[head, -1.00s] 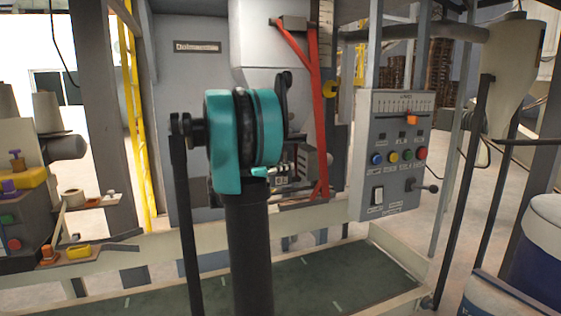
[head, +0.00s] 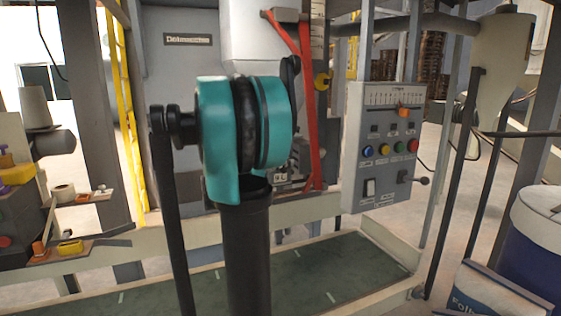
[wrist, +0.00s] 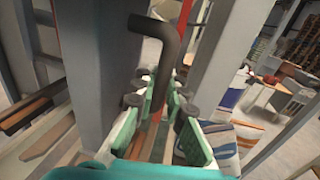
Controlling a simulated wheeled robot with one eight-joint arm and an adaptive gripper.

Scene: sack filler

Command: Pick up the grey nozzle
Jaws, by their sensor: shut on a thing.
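The grey nozzle (wrist: 164,48) shows in the wrist view as a dark grey tube with a bend near its top. Its lower part runs down between the green and white fingers of my gripper (wrist: 160,112). My gripper is shut on it, though the exact contact is hard to see. The bent end sticks up beyond the fingertips. In the head view my own teal arm joint hides most of the gripper, and I cannot make out the nozzle clearly there.
A control box (head: 384,145) with coloured buttons stands right of my arm. A red strap (head: 309,110) hangs by the white hopper (head: 262,35). A green conveyor bed (head: 330,268) lies below. A blue drum (head: 532,255) is at the right, and a shelf (head: 80,247) at the left.

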